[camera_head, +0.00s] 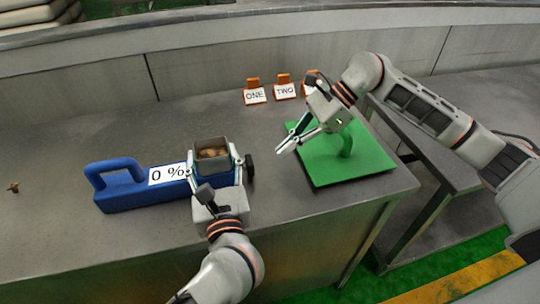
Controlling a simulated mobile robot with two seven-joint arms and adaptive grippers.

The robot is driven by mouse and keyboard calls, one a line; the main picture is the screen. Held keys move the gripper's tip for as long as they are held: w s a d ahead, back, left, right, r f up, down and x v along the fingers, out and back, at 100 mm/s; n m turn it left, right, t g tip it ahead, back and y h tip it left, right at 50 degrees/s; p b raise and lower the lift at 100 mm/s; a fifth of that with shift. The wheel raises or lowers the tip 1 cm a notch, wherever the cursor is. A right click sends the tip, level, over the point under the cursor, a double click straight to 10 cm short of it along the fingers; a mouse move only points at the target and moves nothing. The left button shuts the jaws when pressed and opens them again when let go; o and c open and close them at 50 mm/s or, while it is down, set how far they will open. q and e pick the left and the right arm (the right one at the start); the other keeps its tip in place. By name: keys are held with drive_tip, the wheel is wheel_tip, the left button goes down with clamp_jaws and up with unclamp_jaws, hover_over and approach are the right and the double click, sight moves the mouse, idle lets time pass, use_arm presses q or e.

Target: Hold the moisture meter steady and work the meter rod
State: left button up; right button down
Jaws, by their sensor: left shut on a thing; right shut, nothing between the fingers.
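The blue moisture meter (122,188) lies on the grey worktop at left centre. It has a loop handle at its left end and a white label (168,174) reading "0 %". A square cup (212,147) with brown contents is at its right end. A black knob (250,168) sticks out to the right of the cup. I cannot tell which part is the meter rod. My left gripper (217,170) is shut on the meter's right end, fingers on both sides of the cup. My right gripper (287,148) is shut and empty, right of the cup, above the green mat's left edge.
Orange markers labelled ONE (255,95) and TWO (285,90) stand behind, with another partly hidden. A small brown object (13,187) lies far left.

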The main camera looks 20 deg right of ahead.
use_arm(q)
drive_tip(key=shift+s+f, duration=0.1)
drive_tip(key=shift+f, duration=0.55)
use_arm(e)
drive_tip(key=v, duration=0.6)
drive_tip(key=shift+d+r, duration=0.25)
drive_tip(key=shift+d, duration=0.1)
use_arm(q)
drive_tip(key=o, duration=2)
drive_tip(key=shift+o, duration=0.5)
drive_tip(key=shift+r, duration=0.25)
drive_tip(key=shift+r, duration=0.55)
use_arm(e)
drive_tip(key=shift+r, duration=0.25)
use_arm(q)
drive_tip(key=o, duration=0.5)
drive_tip(key=shift+c, duration=0.2)
